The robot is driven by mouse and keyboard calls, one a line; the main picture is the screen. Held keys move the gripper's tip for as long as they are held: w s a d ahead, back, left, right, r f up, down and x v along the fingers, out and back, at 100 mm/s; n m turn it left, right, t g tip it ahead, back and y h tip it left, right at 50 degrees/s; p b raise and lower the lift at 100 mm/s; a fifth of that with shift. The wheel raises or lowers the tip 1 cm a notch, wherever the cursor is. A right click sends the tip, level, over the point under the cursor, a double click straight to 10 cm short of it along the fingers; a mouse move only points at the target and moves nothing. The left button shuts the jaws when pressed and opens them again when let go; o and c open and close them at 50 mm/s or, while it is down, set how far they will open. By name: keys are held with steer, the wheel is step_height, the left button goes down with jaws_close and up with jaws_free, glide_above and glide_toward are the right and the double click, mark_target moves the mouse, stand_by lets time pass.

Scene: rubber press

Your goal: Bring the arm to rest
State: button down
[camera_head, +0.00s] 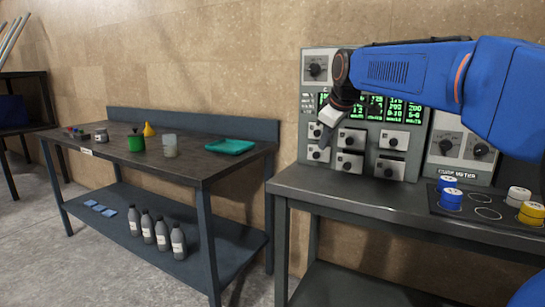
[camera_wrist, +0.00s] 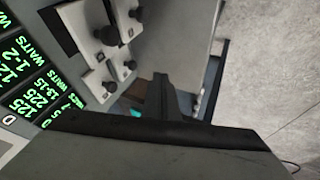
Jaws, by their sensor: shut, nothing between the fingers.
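My blue arm (camera_head: 420,75) reaches in from the right and is bent down at the wrist in front of the control panel (camera_head: 316,52). My gripper (camera_head: 323,140) points down beside the left column of the panel's small switch boxes. It is shut and empty. I cannot tell from this angle whether its tips touch a switch box. In the wrist view, the dark gripper (camera_wrist: 160,95) shows ahead of the camera, with the panel's knobs (camera_wrist: 107,36) and green displays (camera_wrist: 20,60) at the left.
The panel stands on a grey table (camera_head: 360,205). White, blue and yellow round pieces (camera_head: 518,196) sit on a dark board at the right. Bottles (camera_head: 162,234) stand below.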

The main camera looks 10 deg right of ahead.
steer(key=s+d+f+m, duration=0.1)
steer(key=s+f+m, duration=0.2)
steer(key=s+f, duration=0.6)
steer(key=s+f+m+g, duration=0.1)
steer(key=s+f+m, duration=0.2)
steer(key=s+f, duration=0.6)
steer(key=s+d+f+m+g, duration=0.1)
steer(key=s+f+m, duration=0.2)
steer(key=s+f, duration=0.7)
steer(key=s, duration=1)
steer(key=shift+s+d, duration=0.3)
steer(key=shift+r, duration=0.1)
